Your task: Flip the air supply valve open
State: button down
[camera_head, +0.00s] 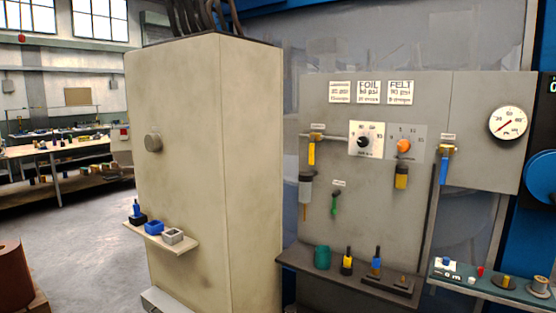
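On the grey wall panel (385,215) are two lever valves with small labels too small to read. One is brass with a yellow lever (311,153) hanging down, at the panel's left edge on a short horizontal pipe. The other is brass with a blue lever (443,170) hanging down, at the right. I cannot tell from the labels which is the air supply valve. The round pressure gauge (508,123) is at the upper right. My gripper is not in view.
Between the valves are a black knob (363,141) and an orange knob (403,146). A green lever (335,203) sits lower. A shelf (327,272) with tools juts out below. A tall beige cabinet (195,170) stands left of the panel. Open floor (85,245) lies farther left.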

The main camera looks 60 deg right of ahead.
aim_at(312, 145)
jog(key=z, duration=0.25)
jog(key=i, duration=0.75)
jog(key=z, duration=1.05)
jog(key=i, duration=0.5)
jog(key=z, duration=0.55)
